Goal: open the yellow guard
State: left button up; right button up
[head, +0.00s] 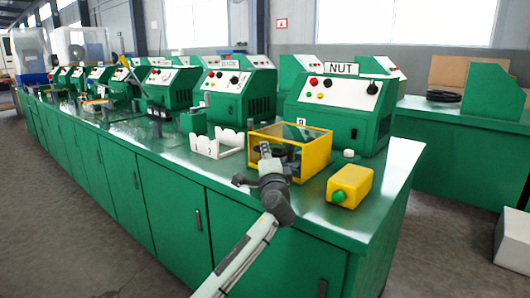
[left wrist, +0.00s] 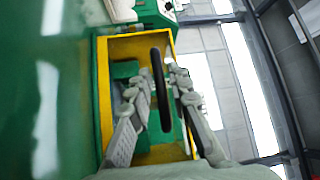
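The yellow guard (head: 317,156) is a box-shaped frame with clear panels on the green bench, in front of the machine labelled NUT. It looks closed in the head view. Its yellow frame (left wrist: 104,90) also fills the middle of the left wrist view. My left gripper (head: 264,150) is at the guard's front side. In the left wrist view my left gripper (left wrist: 158,78) has its fingers apart, with a dark curved bar (left wrist: 160,90) showing between them. I cannot tell whether the fingers touch the bar, or whether it belongs to the guard. My right gripper is not in view.
The NUT machine (head: 340,105) stands behind the guard. A yellow box with a green button (head: 350,185) sits to the right, near the bench edge. A white bracket (head: 215,145) stands to the left. More green machines line the bench (head: 150,140) leftward.

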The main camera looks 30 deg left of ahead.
pick_arm(q)
jog(key=shift+w+a, duration=0.2)
grip_shut()
dwell(0.3)
